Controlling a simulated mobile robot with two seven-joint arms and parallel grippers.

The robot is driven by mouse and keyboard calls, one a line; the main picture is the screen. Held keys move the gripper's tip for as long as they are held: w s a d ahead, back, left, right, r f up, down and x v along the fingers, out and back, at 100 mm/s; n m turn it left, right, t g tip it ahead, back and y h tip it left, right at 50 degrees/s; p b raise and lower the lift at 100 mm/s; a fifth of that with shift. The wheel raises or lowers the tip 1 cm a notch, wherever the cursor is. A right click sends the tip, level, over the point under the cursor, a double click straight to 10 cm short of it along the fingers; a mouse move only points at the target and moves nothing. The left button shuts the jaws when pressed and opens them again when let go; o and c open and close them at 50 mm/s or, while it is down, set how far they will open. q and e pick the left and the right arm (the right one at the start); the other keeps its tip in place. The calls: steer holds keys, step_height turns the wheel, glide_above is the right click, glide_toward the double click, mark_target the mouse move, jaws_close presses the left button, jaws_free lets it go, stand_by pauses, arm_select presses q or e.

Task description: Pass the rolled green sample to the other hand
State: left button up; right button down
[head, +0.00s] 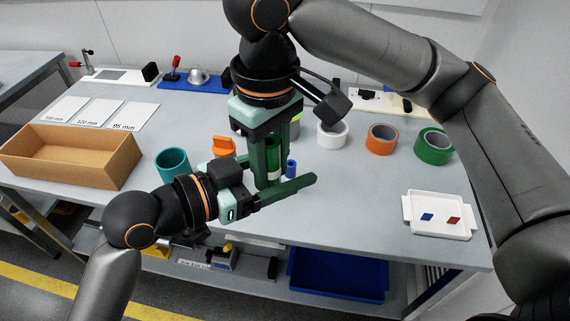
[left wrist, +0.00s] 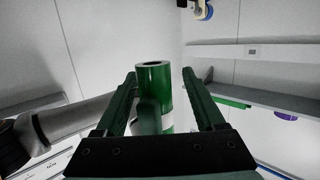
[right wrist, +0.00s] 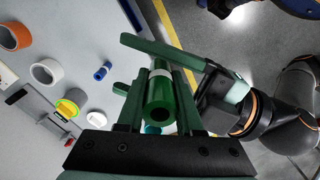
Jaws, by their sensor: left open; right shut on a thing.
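The rolled green sample (head: 273,157) is a green tube with a white band, hanging upright above the table. My right gripper (head: 268,180) points down and is shut on it; the fingers lie along its sides in the right wrist view (right wrist: 160,98). My left gripper (head: 287,172) comes in from the left and is open. In the left wrist view the sample (left wrist: 153,78) stands between the left fingers, with a gap visible on both sides. In the right wrist view one left finger (right wrist: 158,48) crosses beyond the sample's far end.
Below the grippers is the grey table (head: 340,205). On it stand a cardboard box (head: 70,165), a teal cup (head: 172,163), a small blue cylinder (head: 291,168), tape rolls in white (head: 332,134), orange (head: 381,139) and green (head: 433,147), and a white tray (head: 440,228) with two chips.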

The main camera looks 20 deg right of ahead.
arm_select(q)
jaws_close()
steer(key=shift+w+a, duration=0.1)
steer(key=shift+w, duration=0.1)
arm_select(e)
steer(key=shift+c, duration=2.4)
jaws_free()
steer(key=shift+s, duration=0.1)
steer(key=shift+r, duration=0.1)
